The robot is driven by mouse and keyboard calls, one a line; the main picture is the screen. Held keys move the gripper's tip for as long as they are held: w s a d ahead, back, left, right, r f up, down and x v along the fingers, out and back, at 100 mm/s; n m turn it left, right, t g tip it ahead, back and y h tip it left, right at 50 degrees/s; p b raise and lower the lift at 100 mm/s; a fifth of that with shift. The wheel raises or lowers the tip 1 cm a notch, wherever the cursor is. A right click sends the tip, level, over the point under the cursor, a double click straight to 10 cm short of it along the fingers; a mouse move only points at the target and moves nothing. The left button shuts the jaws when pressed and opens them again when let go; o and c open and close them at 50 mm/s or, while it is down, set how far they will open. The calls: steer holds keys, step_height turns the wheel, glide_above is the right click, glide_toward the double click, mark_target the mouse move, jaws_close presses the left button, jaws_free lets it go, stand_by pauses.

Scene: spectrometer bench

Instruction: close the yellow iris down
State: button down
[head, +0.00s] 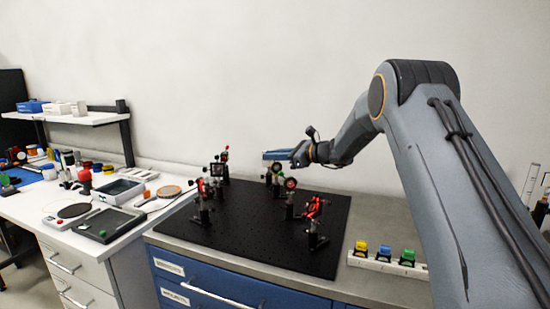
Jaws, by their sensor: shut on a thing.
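My gripper (276,156) is at the back of the black breadboard, at the top of a small post-mounted optic (277,169). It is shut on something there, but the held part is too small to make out. The optic shows light and greenish spots, and the gripper partly covers it. I cannot tell for sure which mount is the yellow iris. A yellow-topped piece (361,247) stands in a white rack at the right, well away from my gripper.
Several red and black post mounts, one of them in front (314,222), stand close together on the breadboard (255,238). The white rack (385,266) also holds a blue and a green piece. A cluttered white bench (105,245) is at left. The breadboard's front left is clear.

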steer(key=shift+s+a+f+n+g+h+b, duration=0.1)
steer(key=shift+a+f+n+g+h+b, duration=0.1)
steer(key=shift+a+n+h, duration=0.5)
steer(key=shift+s+a+f+n+g+h+b, duration=0.1)
steer(key=shift+a+f+n+h+b, duration=0.1)
steer(key=shift+n+h, duration=0.5)
steer(key=shift+f+h, duration=0.1)
steer(key=shift+h, duration=0.2)
steer(key=c, duration=1.8)
jaws_free()
steer(key=b+v, duration=0.2)
steer(key=v, duration=0.6)
